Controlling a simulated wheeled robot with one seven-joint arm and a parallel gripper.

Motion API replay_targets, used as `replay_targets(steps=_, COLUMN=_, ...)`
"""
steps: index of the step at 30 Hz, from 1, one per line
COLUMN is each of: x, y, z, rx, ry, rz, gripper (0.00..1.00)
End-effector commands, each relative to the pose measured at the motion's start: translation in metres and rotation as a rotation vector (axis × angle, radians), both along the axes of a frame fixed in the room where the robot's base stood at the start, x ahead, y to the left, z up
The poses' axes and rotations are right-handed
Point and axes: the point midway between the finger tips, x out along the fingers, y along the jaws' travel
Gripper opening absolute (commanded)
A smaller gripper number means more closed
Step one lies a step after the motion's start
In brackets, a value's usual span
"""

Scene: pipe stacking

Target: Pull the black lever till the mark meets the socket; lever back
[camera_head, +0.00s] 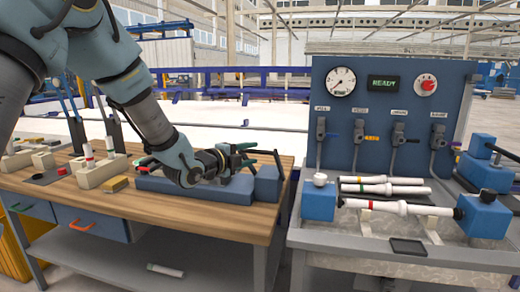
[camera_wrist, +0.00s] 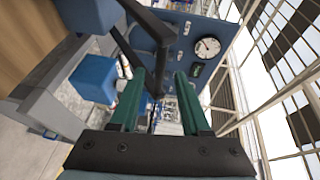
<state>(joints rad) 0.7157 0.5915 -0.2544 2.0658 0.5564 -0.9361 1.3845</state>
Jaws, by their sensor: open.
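My gripper (camera_head: 246,155) is over the blue press fixture (camera_head: 210,190) on the wooden bench, its green fingers pointing right. In the wrist view my gripper (camera_wrist: 157,102) is open, with a gap between its two green fingers. A black lever (camera_head: 279,172) rises by the blue end block (camera_head: 267,185) of the fixture. In the wrist view black bars (camera_wrist: 137,62) run down to the gap between the fingertips; I cannot tell whether they touch. A blue block (camera_wrist: 95,78) shows at left there. The mark and the socket cannot be made out on this fixture.
A grey test bench (camera_head: 400,262) stands to the right, with white pipes (camera_head: 385,189), blue end blocks and a blue panel (camera_head: 385,75) with a gauge and a READY display. Pipe pieces in beige holders (camera_head: 100,172) stand at bench left. A pipe (camera_head: 165,270) lies on the lower shelf.

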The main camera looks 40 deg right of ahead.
Motion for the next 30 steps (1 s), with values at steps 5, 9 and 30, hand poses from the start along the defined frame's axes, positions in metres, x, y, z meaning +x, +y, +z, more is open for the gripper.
replay_targets(steps=5, x=0.005, y=-0.034, z=-0.002, rx=0.0, ry=0.003, rz=-0.001, gripper=0.47)
replay_targets(steps=9, x=0.009, y=-0.052, z=-0.005, rx=0.001, ry=0.002, rz=-0.001, gripper=0.47)
replay_targets(steps=30, x=0.011, y=-0.064, z=-0.009, rx=0.002, ry=0.002, rz=0.001, gripper=0.21)
